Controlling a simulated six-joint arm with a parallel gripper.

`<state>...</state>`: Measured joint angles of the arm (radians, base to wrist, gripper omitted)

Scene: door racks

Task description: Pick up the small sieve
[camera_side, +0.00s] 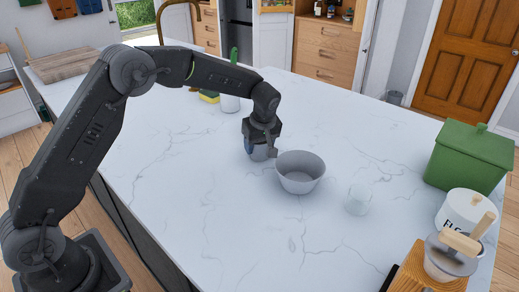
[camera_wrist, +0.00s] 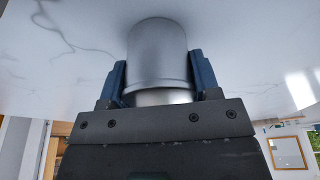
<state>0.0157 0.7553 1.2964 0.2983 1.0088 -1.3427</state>
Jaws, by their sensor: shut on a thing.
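My gripper (camera_wrist: 160,85) points down over the white marble counter, and it also shows in the side view (camera_side: 263,150). Its two dark blue fingers are shut on a small grey metal cylinder (camera_wrist: 157,52) with a rim around it. The cylinder also shows under my wrist in the side view (camera_side: 260,154). It may be the small sieve, but I see no mesh. It looks upright and on or very close to the counter; I cannot tell whether it touches.
A grey bowl (camera_side: 300,176) stands just right of my gripper. A clear glass (camera_side: 358,200) is further right. A green box (camera_side: 470,156), a white canister (camera_side: 463,210) and a wooden-handled item (camera_side: 452,257) stand at the right. The front-left counter is clear.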

